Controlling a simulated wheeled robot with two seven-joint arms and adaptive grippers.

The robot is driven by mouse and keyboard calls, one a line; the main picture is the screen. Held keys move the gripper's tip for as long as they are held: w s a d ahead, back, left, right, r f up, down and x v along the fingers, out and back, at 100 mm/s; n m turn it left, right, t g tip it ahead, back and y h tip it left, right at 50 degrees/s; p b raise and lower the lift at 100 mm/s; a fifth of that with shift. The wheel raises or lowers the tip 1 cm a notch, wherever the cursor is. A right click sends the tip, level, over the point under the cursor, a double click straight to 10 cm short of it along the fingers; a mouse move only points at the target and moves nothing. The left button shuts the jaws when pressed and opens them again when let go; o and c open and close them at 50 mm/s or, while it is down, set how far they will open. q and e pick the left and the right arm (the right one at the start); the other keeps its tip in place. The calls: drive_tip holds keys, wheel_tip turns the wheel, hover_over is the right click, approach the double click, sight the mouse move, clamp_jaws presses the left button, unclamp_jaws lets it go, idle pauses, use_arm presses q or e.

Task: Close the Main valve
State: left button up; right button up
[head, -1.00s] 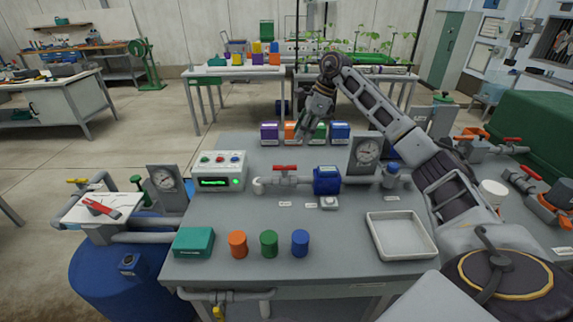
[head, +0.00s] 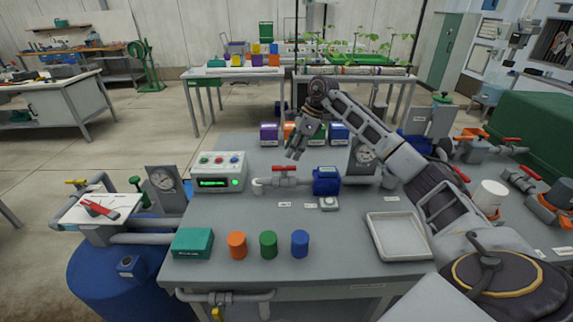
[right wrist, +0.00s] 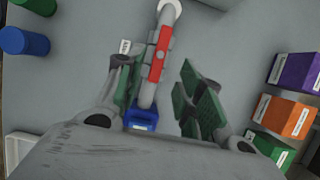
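A valve with a red lever handle (head: 285,168) sits on a grey pipe (head: 266,183) on the bench, left of a blue box-shaped unit (head: 327,181). The lever lies along the pipe. It also shows in the right wrist view, where the red handle (right wrist: 160,54) lies ahead of the fingers and the blue unit (right wrist: 141,118) shows between them. My right gripper (head: 293,153) is above and just behind the valve, pointing down. In the wrist view its green-padded fingers (right wrist: 158,95) are apart, with nothing held. I cannot read which valve is labelled Main. My left gripper is not in view.
Several coloured boxes (head: 269,133) stand behind the gripper. A gauge (head: 365,154) and a tray (head: 398,238) are to the right. A control box (head: 218,173) is left of the pipe. Orange, green and blue cylinders (head: 268,245) stand in front.

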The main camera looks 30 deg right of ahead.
sight(284, 167)
drive_tip(key=shift+x, duration=3.35)
clamp_jaws()
